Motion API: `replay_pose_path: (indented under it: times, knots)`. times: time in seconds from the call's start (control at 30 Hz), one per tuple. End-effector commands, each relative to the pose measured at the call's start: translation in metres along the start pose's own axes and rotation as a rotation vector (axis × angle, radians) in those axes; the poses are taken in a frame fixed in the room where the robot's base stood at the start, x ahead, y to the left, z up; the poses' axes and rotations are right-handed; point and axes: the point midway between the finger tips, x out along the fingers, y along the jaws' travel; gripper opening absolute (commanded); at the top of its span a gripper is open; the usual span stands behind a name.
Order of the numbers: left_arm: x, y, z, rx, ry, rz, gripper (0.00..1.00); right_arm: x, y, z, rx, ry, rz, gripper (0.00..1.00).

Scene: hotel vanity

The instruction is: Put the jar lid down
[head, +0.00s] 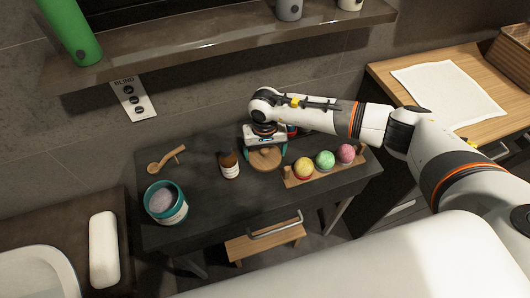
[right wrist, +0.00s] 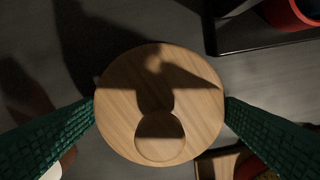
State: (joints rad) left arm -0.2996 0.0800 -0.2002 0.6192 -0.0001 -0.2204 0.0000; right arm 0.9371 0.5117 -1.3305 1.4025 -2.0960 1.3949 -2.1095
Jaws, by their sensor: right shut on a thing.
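The jar lid is a round wooden disc (head: 264,160) at the middle of the dark table. My right gripper (head: 264,156) points down over it, with its teal fingers on either side. In the right wrist view, my right gripper (right wrist: 160,105) is shut on the rim of the lid (right wrist: 140,90), which has a round recess. The lid is level and close to the tabletop; I cannot tell whether it touches. An open teal jar (head: 166,203) with pale lilac contents stands at the table's left front. My left gripper is not in view.
A brown bottle (head: 229,164) stands just left of the lid. A wooden scoop (head: 166,160) lies at the back left. A red-and-dark object is partly hidden behind my gripper. Bare tabletop lies between jar and bottle.

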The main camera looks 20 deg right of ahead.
Motion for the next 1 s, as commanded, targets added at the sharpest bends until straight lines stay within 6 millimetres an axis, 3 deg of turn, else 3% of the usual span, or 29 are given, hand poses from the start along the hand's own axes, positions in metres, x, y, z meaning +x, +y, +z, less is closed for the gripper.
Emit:
replay_pose_path:
  times: [0.17,0.5,0.77,0.87,1.0]
  knots:
    - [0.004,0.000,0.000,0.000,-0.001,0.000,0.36,-0.020,0.000,0.002,0.000,-0.005,0.001,0.63]
    - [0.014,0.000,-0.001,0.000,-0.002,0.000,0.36,-0.084,0.000,0.001,0.000,-0.004,0.000,0.63]
    - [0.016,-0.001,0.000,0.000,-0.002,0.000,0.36,-0.101,-0.001,-0.001,-0.001,-0.001,0.000,0.63]
    - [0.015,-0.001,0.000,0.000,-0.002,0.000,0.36,-0.106,-0.005,-0.009,-0.013,-0.003,0.003,0.63]
    - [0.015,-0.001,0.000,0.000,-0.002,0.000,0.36,-0.123,-0.020,-0.036,-0.050,-0.008,0.008,0.63]
